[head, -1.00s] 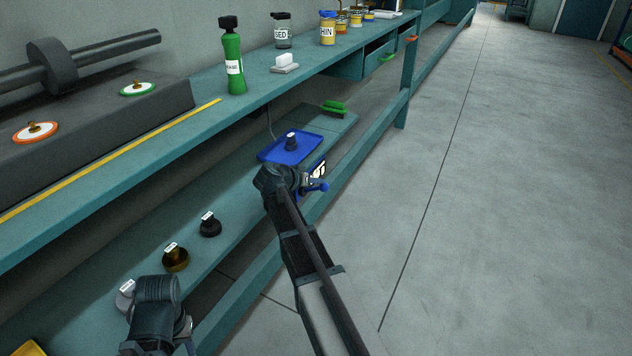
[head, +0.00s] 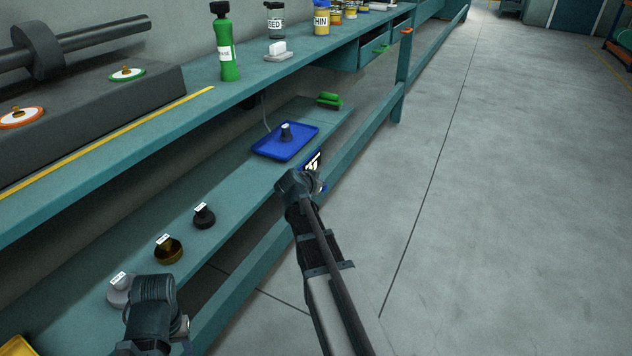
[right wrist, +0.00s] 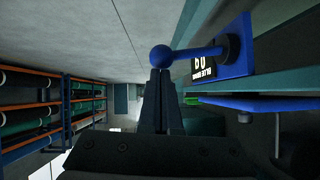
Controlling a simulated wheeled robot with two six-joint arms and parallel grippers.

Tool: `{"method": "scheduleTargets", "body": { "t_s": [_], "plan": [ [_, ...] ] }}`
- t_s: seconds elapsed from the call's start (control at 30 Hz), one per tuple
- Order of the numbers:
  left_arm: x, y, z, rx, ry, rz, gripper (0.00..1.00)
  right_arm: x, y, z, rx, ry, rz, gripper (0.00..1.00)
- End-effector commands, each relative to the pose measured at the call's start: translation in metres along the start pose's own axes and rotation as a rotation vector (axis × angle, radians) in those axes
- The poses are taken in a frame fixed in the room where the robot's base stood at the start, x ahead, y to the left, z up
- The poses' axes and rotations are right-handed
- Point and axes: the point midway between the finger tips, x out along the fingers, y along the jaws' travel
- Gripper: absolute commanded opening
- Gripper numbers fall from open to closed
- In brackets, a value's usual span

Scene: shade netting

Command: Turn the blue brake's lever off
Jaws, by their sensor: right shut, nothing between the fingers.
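The blue brake is a blue plate (right wrist: 237,48) with a black-and-white label, fixed at the shelf's front rail. Its lever (right wrist: 195,52) ends in a round blue knob (right wrist: 161,56) and points left from the plate in the right wrist view. My right gripper (right wrist: 160,73) is shut and empty, its fingertips right at the knob; I cannot tell whether they touch. In the head view my right wrist hides most of the brake; part of its label (head: 312,161) shows. My left wrist is at the bottom left of the head view; its fingers are not seen.
A blue tray (head: 263,152) holding a dark knobbed weight (head: 286,133) lies on the lower shelf behind the brake. A green brush (head: 328,100) lies beyond. Several knobbed weights sit nearer my left arm. The teal front rail (head: 357,143) runs alongside; the floor to the right is clear.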

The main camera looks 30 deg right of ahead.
Motion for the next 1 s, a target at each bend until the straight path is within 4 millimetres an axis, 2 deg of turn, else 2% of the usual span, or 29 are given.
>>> {"method": "scheduleTargets", "body": {
  "t_s": [0.03,0.2,0.53,0.7,1.0],
  "plan": [
    [0.011,0.001,-0.001,0.001,0.001,0.001,0.5,0.004,0.007,0.009,0.038,0.0,-0.023,0.0],
    [0.032,0.004,-0.002,0.005,0.002,0.003,0.5,0.014,0.014,0.022,0.171,0.0,-0.112,0.0],
    [0.072,0.008,-0.005,-0.001,0.002,0.004,0.5,0.029,0.019,0.044,0.39,0.0,-0.262,0.0],
    [0.083,0.009,-0.005,-0.005,0.002,0.004,0.5,0.033,0.019,0.049,0.443,0.0,-0.298,0.0],
    [0.09,0.01,-0.006,-0.007,0.002,0.004,0.5,0.037,0.018,0.054,0.446,0.0,-0.3,0.0]
  ]
}}
